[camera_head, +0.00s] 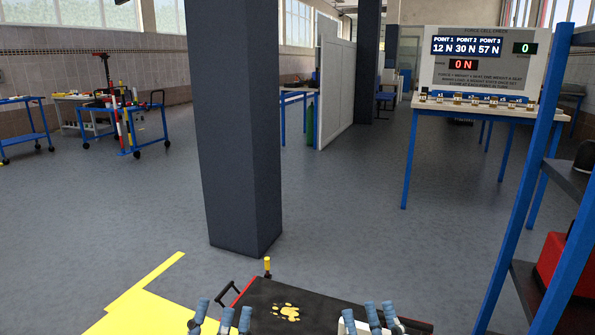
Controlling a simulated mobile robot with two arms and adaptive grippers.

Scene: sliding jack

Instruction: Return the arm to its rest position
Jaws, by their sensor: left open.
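My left gripper (221,318) is at the bottom edge of the head view, left of centre. Its blue-grey fingers are spread apart, with nothing seen between them. My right gripper (370,317) is at the bottom edge, right of centre; its lower part is cut off, so its opening is unclear. Between and behind the grippers is a flat black top (318,302) with a yellow splash-like mark and a red left edge. A black handle (228,292) is at its left side and a yellow-topped lever (267,266) at its far edge. Contact with either gripper cannot be seen.
A dark pillar (238,130) stands ahead. A blue shelf rack (522,170) with a red case (567,262) is close on the right. A table (470,106) with a force display (480,60) stands behind it.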

